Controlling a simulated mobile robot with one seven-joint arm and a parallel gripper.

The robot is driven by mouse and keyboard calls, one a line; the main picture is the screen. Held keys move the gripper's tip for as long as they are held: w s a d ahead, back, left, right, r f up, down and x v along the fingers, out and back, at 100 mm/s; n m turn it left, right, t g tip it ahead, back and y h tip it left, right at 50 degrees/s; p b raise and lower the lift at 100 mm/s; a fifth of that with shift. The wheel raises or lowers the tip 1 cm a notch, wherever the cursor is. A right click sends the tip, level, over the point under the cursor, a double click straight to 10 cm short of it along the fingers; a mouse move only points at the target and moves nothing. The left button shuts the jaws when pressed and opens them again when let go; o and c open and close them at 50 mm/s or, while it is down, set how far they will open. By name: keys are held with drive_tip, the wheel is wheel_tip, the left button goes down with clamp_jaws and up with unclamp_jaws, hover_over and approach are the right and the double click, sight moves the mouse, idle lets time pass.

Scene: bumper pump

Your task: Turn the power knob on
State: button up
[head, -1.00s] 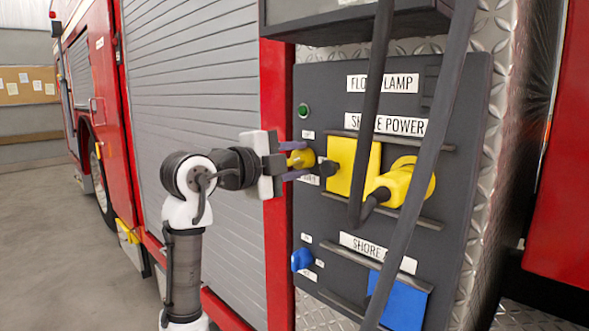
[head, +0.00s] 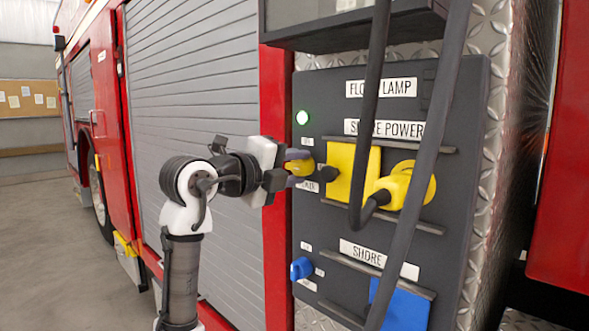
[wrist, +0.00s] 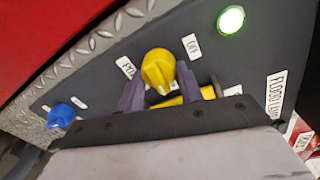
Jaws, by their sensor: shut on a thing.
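The yellow power knob (head: 299,168) is on the dark panel at its left edge, under a small round green light (head: 303,117) that glows brightly. In the wrist view the knob (wrist: 157,68) has a raised ridge, with an "ON" label (wrist: 191,46) close to its upper right. The light also glows in the wrist view (wrist: 231,20). My gripper (head: 304,169) reaches in from the left and is shut on the knob, one finger on each side. Its fingers partly hide the knob in the head view.
Yellow covers and a yellow plug (head: 400,185) sit right of the knob, with black cables (head: 415,170) hanging in front. A blue knob (head: 302,268) is lower on the panel. A ledge (head: 350,28) juts out above. Floor at left is clear.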

drive_tip(key=o, duration=1)
drive_tip(key=shift+a, duration=0.1)
drive_tip(key=b+v, duration=0.2)
drive_tip(key=v, duration=1.1)
drive_tip(key=shift+s+a, duration=0.15)
drive_tip(key=shift+s, duration=0.15)
drive_tip(key=shift+r, duration=0.15)
